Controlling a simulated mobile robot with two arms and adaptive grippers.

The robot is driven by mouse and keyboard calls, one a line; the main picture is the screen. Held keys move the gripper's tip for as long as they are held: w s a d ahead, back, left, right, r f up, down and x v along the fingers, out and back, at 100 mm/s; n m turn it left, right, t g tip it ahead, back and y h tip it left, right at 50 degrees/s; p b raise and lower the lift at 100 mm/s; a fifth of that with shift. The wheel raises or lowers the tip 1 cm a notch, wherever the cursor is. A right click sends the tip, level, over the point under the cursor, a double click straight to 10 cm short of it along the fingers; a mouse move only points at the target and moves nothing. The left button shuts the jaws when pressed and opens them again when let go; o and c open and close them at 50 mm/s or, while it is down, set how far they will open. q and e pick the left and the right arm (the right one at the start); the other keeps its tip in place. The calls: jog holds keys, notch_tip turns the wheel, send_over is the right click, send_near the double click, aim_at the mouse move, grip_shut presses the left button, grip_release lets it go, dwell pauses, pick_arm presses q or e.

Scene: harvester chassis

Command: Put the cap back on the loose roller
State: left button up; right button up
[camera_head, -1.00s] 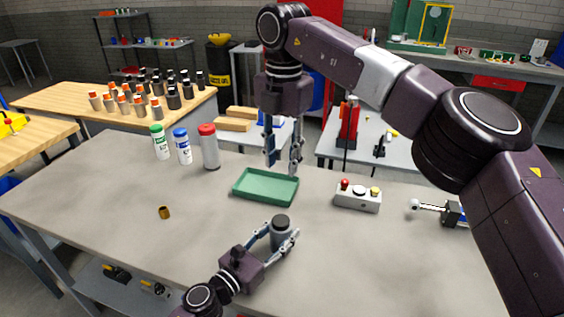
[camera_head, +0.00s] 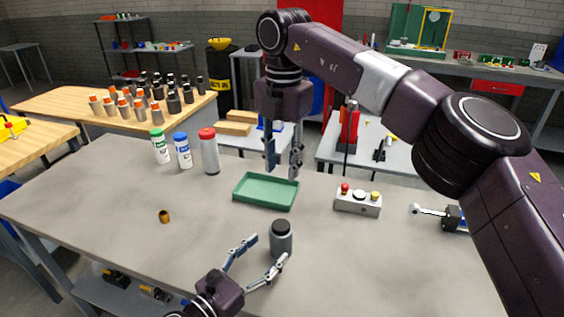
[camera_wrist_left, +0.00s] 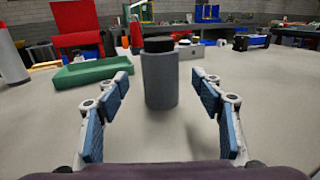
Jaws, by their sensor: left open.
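The loose roller (camera_head: 281,243) is a grey cylinder standing upright on the grey table, with a black cap-like top (camera_head: 281,227) on it. It also shows in the left wrist view (camera_wrist_left: 160,82), upright, between and beyond the fingers. My left gripper (camera_head: 269,247) is open and empty, on the near left side of the roller. Its fingers are apart from the roller in the left wrist view (camera_wrist_left: 162,84). My right gripper (camera_head: 282,173) is open and empty above the far edge of the green tray. A small brown-orange ring or cap (camera_head: 165,216) lies on the table to the left.
The green tray (camera_head: 250,202) lies behind the roller. Three capped bottles, including a red-topped one (camera_head: 209,155), stand left of it. A button box (camera_head: 357,205) stands to the right. Several orange- and black-topped cylinders stand on the wooden table (camera_head: 60,98). The table's front right is clear.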

pick_arm(q)
jog(key=shift+v, duration=2.75)
